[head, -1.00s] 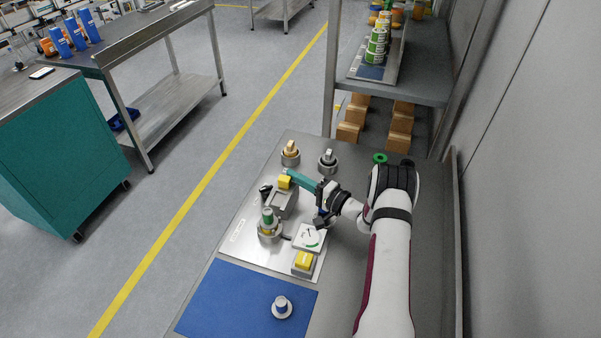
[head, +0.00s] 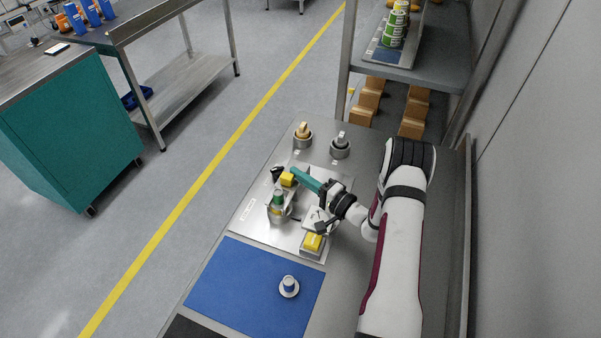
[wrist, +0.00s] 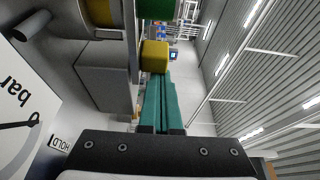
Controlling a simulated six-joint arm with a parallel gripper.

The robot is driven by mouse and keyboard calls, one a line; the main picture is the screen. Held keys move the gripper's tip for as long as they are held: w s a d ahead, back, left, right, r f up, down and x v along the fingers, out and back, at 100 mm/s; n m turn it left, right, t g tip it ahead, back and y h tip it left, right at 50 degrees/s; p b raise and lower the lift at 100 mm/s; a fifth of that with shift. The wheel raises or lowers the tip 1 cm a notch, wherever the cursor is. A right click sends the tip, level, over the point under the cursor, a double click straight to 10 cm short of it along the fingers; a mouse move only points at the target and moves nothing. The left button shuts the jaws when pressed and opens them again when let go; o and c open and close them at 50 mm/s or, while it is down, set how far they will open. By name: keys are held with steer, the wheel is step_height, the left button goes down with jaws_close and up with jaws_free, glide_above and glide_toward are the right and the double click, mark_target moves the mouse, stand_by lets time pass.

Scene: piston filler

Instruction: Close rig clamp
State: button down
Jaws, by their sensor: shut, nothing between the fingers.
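The rig stands on a silvery plate (head: 252,218), with an upright green-topped cylinder (head: 278,199) in a metal holder. A yellow block (head: 287,180), seemingly the clamp's moving part, sits just behind the cylinder, beside a black knob (head: 277,173). My gripper (head: 295,172) is shut and empty, its long teal fingers at the yellow block's far right side. In the wrist view the fingertips (wrist: 160,82) lie right against or very close to the yellow block (wrist: 155,56); contact is not certain. The grey rig body (wrist: 105,75) is left of them.
A white dial marked "bar" (wrist: 22,105) and a second yellow-topped block (head: 312,242) are near my wrist. Two round knobs (head: 303,135) (head: 340,146) stand behind the plate. A blue mat (head: 250,285) with a small white-and-blue piece (head: 289,286) lies in front.

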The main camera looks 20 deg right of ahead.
steer(key=shift+s+a+f, duration=0.1)
steer(key=shift+a+f, duration=0.1)
steer(key=shift+a, duration=0.2)
steer(key=d, duration=0.1)
steer(key=w+d, duration=0.2)
steer(key=d, duration=0.1)
steer(key=shift+r, duration=0.1)
steer(key=v, duration=0.9)
steer(key=shift+w+r, duration=0.1)
steer(key=shift+r, duration=0.05)
steer(key=a+r+n+g+y, duration=0.3)
steer(key=a+r+g+y, duration=0.2)
steer(key=a+r, duration=0.45)
steer(key=s+a+r+n+g, duration=0.2)
steer(key=s+a+r+g, duration=0.1)
steer(key=s+a+g, duration=0.3)
steer(key=s+a+r+n+g, duration=0.2)
steer(key=s+a+r+g, duration=0.15)
steer(key=a, duration=0.55)
steer(key=s+d+g+h, duration=0.1)
steer(key=s+g+h, duration=0.1)
steer(key=s+h, duration=0.8)
steer(key=s, duration=0.9)
steer(key=shift+s+d+f+h, duration=0.2)
steer(key=shift+s+f+h, duration=0.1)
steer(key=shift+s+h, duration=0.1)
